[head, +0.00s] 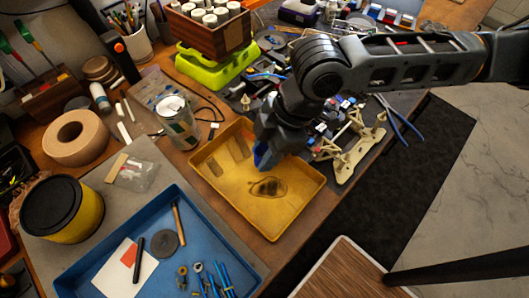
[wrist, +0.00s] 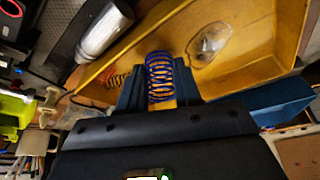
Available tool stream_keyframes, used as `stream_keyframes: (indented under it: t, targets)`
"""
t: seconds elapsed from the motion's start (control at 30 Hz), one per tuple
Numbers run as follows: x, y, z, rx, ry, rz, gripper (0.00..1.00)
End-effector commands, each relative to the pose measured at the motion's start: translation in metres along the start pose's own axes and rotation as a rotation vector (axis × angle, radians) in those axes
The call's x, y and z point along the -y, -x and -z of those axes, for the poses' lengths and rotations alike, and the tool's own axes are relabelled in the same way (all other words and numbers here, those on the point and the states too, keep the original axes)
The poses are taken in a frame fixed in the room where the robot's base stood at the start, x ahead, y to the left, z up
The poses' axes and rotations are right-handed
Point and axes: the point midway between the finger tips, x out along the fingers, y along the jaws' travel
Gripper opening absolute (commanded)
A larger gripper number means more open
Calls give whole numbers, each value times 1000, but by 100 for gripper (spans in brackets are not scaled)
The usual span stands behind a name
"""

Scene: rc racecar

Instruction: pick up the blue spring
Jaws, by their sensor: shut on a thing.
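The blue spring (wrist: 159,78) stands between the two dark blue fingers of my gripper (wrist: 160,88) in the wrist view. The gripper is shut on it, and the coils show above the fingertips. In the head view my gripper (head: 264,156) is over the yellow tray (head: 230,205), near its upper right side. The spring cannot be told apart from the blue fingers there. I cannot tell whether the spring still touches the tray floor.
A clear bag (head: 268,187) with a dark part lies in the yellow tray. A blue tray (head: 185,200) with tools is at lower left. A glass jar (head: 178,122) stands beside the yellow tray's left corner. The beige car chassis (head: 350,150) lies close on the right.

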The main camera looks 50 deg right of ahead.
Motion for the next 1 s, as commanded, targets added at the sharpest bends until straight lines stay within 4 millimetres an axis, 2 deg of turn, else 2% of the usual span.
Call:
stream_keyframes:
  t: [0.23,0.5,0.7,1.0]
  targets:
    - [0,33,14,-2,3,-1,5]
    - [4,84,-30,3,-5,-4,5]
    - [7,118,-54,2,-3,-3,5]
    - [9,143,-66,1,0,0,5]
